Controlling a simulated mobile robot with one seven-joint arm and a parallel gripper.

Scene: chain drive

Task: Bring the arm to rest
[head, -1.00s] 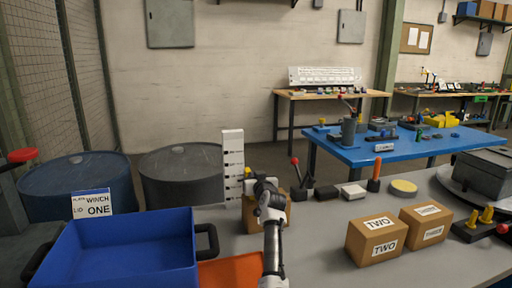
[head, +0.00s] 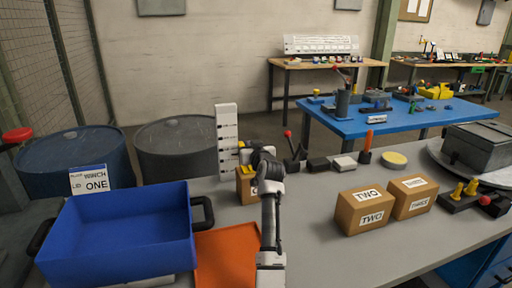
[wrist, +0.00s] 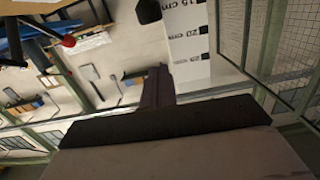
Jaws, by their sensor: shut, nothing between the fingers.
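My arm (head: 271,215) reaches up from the bottom edge of the head view, over the grey bench. My gripper (wrist: 157,88) shows in the wrist view as a dark finger pair, shut and empty. In the head view the arm's end is by the white scale board, in front of a small brown box (head: 245,188) that it partly hides; the fingertips are hard to make out there. The white scale board (head: 227,140) stands upright just left of the arm's end, and part of it also shows in the wrist view (wrist: 188,45).
A blue bin (head: 120,240) labelled ONE and an orange mat (head: 226,255) lie left of the arm. Boxes TWO (head: 345,222) and THREE (head: 400,207) sit to the right.

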